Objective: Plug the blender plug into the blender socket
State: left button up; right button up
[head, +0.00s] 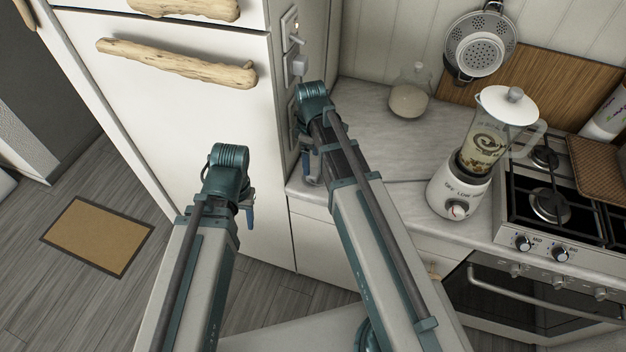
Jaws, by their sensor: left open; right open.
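The blender (485,150) stands on the counter at the right, with a glass jug and a white base with a dial. A pale block that looks like a plug (299,65) sits at a wall plate on the narrow wall beside the tall white cabinet. I cannot tell whether it is the blender plug. Another plate, perhaps a socket (293,112), is below it, partly behind my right arm. My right gripper (309,163) is open close to that wall, below the plates, partly hidden by its arm. My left gripper (249,214) is open and empty in front of the cabinet.
A switch plate (290,27) is higher on the same wall. A glass jar (409,96) stands on the counter (375,135), which is mostly clear near the wall. The stove (545,200) is right of the blender. The tall cabinet (200,110) has driftwood handles (178,63).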

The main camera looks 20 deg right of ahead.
aim_at(313, 175)
jog(key=shift+r, duration=0.1)
notch_tip(313, 175, down, 5)
jog(key=b, duration=0.5)
jog(key=shift+s+f, duration=0.15)
jog(key=shift+f, duration=0.05)
jog(key=shift+r, duration=0.1)
jog(key=shift+c, duration=0.3)
grip_shut()
jog(key=shift+r, duration=0.1)
